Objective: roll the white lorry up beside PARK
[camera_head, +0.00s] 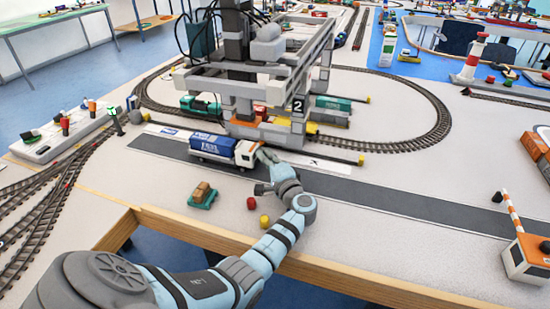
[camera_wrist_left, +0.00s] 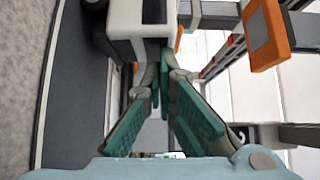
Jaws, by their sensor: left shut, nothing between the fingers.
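The white lorry has a white cab (camera_head: 246,154) with orange on it and a blue container behind. It stands on the dark grey road strip (camera_head: 400,202), cab to the right. My left gripper (camera_head: 266,156) is shut and empty at the cab's front end. In the left wrist view the white cab (camera_wrist_left: 140,18) is just beyond the fingertips (camera_wrist_left: 166,76); I cannot tell whether they touch it. A white strip (camera_head: 322,163) with a dark mark lies along the road's far edge, right of the gripper. I cannot read PARK anywhere. My right gripper is out of view.
The grey gantry crane (camera_head: 240,88) numbered 2 stands behind the lorry, over the rail wagons. A small green car (camera_head: 202,198) with a brown load sits near the table's front edge. A striped barrier (camera_head: 522,250) stands at right. The road right of my arm is clear.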

